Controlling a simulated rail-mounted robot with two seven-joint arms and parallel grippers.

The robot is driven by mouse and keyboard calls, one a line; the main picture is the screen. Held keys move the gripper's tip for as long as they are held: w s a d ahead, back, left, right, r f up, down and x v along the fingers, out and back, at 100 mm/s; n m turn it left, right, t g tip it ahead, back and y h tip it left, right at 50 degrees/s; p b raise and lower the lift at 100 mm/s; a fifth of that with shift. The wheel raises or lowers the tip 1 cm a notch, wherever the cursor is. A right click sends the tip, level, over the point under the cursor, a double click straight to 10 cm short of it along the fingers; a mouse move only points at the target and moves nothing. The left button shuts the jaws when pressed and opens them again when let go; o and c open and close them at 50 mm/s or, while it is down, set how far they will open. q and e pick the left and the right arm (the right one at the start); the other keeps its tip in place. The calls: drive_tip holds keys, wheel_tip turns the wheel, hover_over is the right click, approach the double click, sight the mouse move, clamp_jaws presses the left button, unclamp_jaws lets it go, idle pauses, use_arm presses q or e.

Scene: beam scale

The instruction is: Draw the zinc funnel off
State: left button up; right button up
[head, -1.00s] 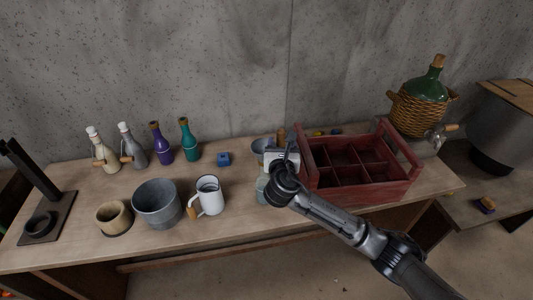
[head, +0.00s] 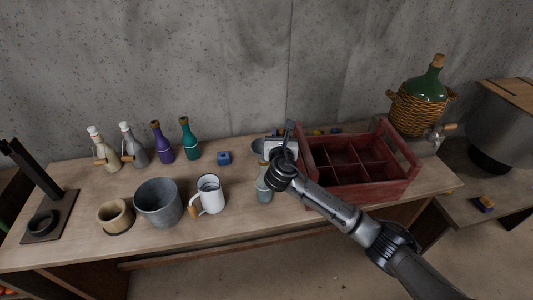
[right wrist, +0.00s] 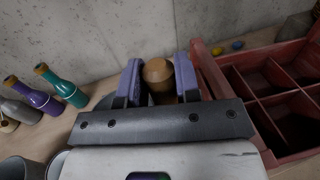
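The zinc funnel (head: 257,146) is a grey bowl near the back of the bench, just left of the red crate. My right gripper (head: 290,132) hides much of it in the head view. In the right wrist view, a rounded wooden handle (right wrist: 158,75) stands between the two purple-padded fingers of my right gripper (right wrist: 160,82). The fingers are close on both sides of it, but I cannot tell whether they press on it. What the funnel sits in is hidden. My left gripper is not in view.
A grey bottle or jar (head: 264,190) stands in front of the funnel. A white mug (head: 211,194) and a grey bucket (head: 158,203) stand to the left. The red crate (head: 360,190) is close on the right.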

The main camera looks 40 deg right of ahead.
clamp_jaws()
drive_tip(key=shift+r, duration=0.2)
drive_tip(key=shift+r, duration=0.3)
wheel_tip(320, 180, up, 4)
drive_tip(key=shift+f+b, duration=0.25)
drive_tip(key=shift+b, duration=0.15)
drive_tip(key=s+d+r+b, duration=0.1)
drive_tip(key=s+d+r, duration=0.3)
drive_tip(key=s, duration=0.6)
wheel_tip(320, 180, up, 3)
drive_tip(key=shift+s+d+f, duration=0.2)
drive_tip(key=shift+s, duration=0.2)
